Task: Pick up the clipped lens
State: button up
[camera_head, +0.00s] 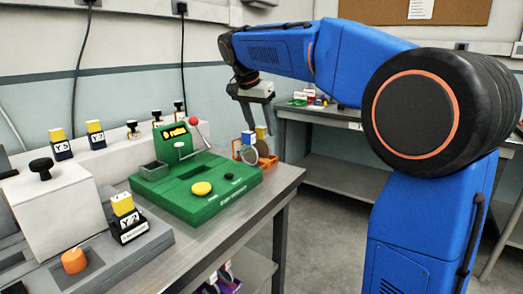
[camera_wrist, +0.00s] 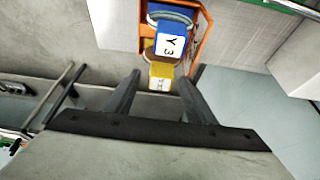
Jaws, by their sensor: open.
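An orange holder (camera_head: 237,150) at the far right corner of the bench bears a blue-topped piece (camera_head: 248,137) and a yellow-topped piece (camera_head: 260,132). A round grey lens-like disc (camera_head: 263,149) shows there; I cannot tell which piece is the clipped lens. In the wrist view the orange holder (camera_wrist: 207,40) carries the blue piece marked Y 3 (camera_wrist: 172,42) and the yellow piece (camera_wrist: 160,74). My gripper (camera_head: 257,130) is open and empty above the holder. In the wrist view my gripper (camera_wrist: 160,80) has its fingertips on either side of the yellow piece, apparently without contact.
A green machine (camera_head: 195,185) with a red-knobbed lever stands left of the holder on the bench. Grey modules with yellow-topped labelled pieces (camera_head: 123,205) fill the bench's left. Another table (camera_head: 340,115) stands behind. Floor between the tables is clear.

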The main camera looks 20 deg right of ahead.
jog(key=shift+w+d+f, duration=0.15)
jog(key=shift+d+f, duration=0.05)
jog(key=shift+f, duration=0.4)
grip_shut()
jog(key=shift+r, duration=0.2)
